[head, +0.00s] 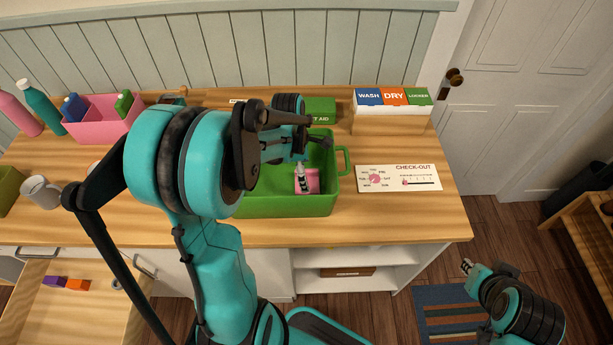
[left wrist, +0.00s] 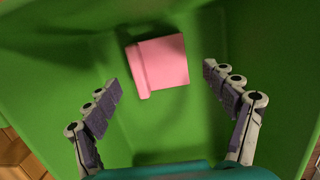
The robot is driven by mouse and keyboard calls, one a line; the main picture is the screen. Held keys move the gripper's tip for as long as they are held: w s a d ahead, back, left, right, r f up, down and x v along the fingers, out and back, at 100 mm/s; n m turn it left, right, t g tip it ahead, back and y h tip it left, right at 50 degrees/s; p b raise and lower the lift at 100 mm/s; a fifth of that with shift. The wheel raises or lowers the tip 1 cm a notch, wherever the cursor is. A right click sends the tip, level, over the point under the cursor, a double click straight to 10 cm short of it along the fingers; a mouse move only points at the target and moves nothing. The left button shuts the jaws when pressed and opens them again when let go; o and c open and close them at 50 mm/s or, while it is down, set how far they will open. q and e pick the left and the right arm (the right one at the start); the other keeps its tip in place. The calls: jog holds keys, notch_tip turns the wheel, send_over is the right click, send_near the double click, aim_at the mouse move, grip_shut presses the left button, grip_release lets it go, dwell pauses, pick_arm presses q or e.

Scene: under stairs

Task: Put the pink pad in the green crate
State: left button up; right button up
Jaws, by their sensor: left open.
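The green crate (head: 290,207) stands on the wooden counter in the head view. The pink pad (head: 312,184) lies inside it, towards its right side. In the left wrist view the pad (left wrist: 162,63) rests on the floor of the green crate (left wrist: 60,75), a little beyond the fingertips. My left gripper (head: 301,160) is over the crate, pointing down into it. Its fingers (left wrist: 160,80) are open and spread apart, with nothing between them, and the pad is free of them. My right gripper (head: 467,267) is low at the right, away from the counter; its finger opening is too small to judge.
A pink bin (head: 100,130) with bottles stands at the back left, near a white mug (head: 40,192). A WASH/DRY box (head: 390,115) and a CHECK-OUT board (head: 398,178) are right of the crate. An open drawer (head: 75,300) juts out at the front left.

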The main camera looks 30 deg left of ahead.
pick_arm(q)
notch_tip(320, 180, up, 7)
jog(key=p, duration=0.2)
jog(key=s+d+r+m+t, duration=0.3)
jog(key=s+d+m, duration=0.2)
jog(key=m, duration=0.7)
jog(key=s+d+r+m+t+y, duration=0.1)
jog(key=s+d+r+m+t, duration=0.2)
jog(key=m, duration=0.9)
jog(key=s+d, duration=0.2)
jog(key=d, duration=0.1)
jog(key=shift+s+d+y, duration=0.15)
jog(key=shift+s+y, duration=0.15)
jog(key=shift+s, duration=0.05)
